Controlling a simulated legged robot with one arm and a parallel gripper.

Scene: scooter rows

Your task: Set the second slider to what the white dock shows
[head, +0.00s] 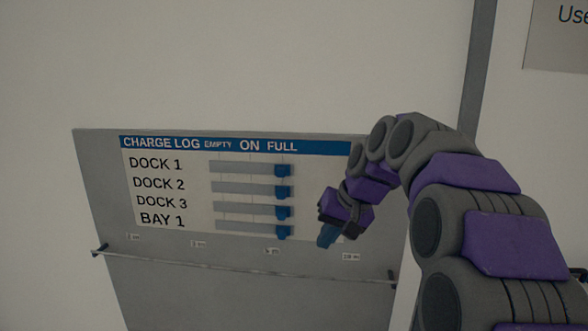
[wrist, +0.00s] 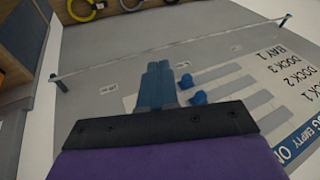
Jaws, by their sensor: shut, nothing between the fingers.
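The charge log board (head: 165,228) has slider rows labelled DOCK 1, DOCK 2, DOCK 3 and BAY 1, under EMPTY, ON and FULL. The second slider, DOCK 2, has its blue knob (head: 283,191) under FULL. The other blue knobs also stand under FULL. In the wrist view, the BAY 1 knob (wrist: 186,81) and DOCK 3 knob (wrist: 199,97) show beside my fingers; the DOCK 2 knob is hidden there. My gripper (head: 326,237) is shut and empty, right of the knobs in the head view; its fingers also show in the wrist view (wrist: 158,82). No white dock is visible.
A thin rail (head: 240,271) runs across the grey panel (head: 230,300) below the board. A grey post (head: 476,80) and a partly cut-off sign (head: 560,40) are at the right. The wrist view shows a yellow ring (wrist: 80,10) at the top.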

